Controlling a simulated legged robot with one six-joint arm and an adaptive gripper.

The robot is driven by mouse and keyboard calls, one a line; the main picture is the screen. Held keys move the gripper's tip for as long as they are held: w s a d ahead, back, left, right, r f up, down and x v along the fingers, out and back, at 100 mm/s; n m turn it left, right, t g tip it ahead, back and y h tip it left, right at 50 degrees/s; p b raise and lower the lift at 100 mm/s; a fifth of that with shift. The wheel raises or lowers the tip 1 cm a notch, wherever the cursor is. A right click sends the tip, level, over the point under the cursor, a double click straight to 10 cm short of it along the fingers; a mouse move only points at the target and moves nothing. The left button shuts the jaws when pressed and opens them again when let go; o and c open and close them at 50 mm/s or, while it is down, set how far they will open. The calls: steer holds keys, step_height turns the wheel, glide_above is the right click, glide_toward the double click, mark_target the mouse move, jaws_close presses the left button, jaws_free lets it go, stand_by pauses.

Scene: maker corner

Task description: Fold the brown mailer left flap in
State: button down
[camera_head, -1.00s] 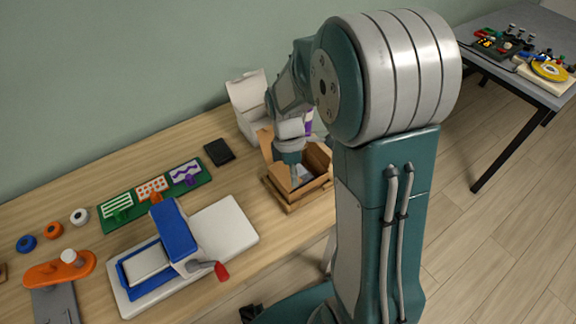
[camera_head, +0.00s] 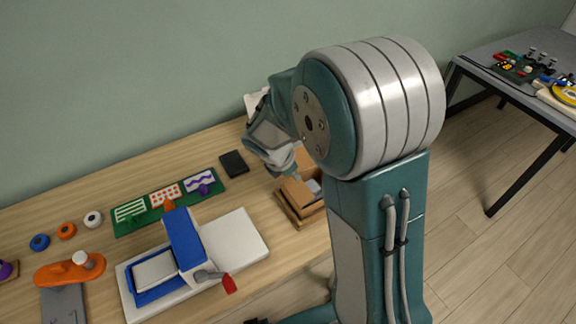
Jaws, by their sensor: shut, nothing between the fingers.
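The brown mailer (camera_head: 301,208) is a small cardboard box at the right part of the wooden table, partly hidden behind my arm. A brown flap (camera_head: 297,191) shows on its left side, tilted over the opening next to my gripper. A light grey item (camera_head: 314,186) shows inside the box. My gripper (camera_head: 292,175) is shut and empty, at the left side of the mailer by that flap. Its fingertips are small and partly hidden, so I cannot tell whether they touch the flap. The far and right flaps are mostly hidden by my arm.
A blue and white press with a red-tipped lever (camera_head: 229,284) stands on a white board (camera_head: 238,238) left of the mailer. A black block (camera_head: 234,163) and a green stamp board (camera_head: 136,224) lie behind. A white container (camera_head: 257,100) is mostly hidden behind my arm.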

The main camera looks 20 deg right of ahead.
mark_target(304, 184)
steer(key=x, duration=0.5)
stand_by(0.3)
steer(key=shift+w+d+f+y, duration=0.1)
steer(key=shift+d+f+y, duration=0.3)
steer(key=shift+y, duration=0.7)
steer(key=shift+w+d+f+g, duration=0.1)
steer(key=shift+d+f+g, duration=0.25)
steer(key=shift+f, duration=0.1)
steer(key=shift+r, duration=0.1)
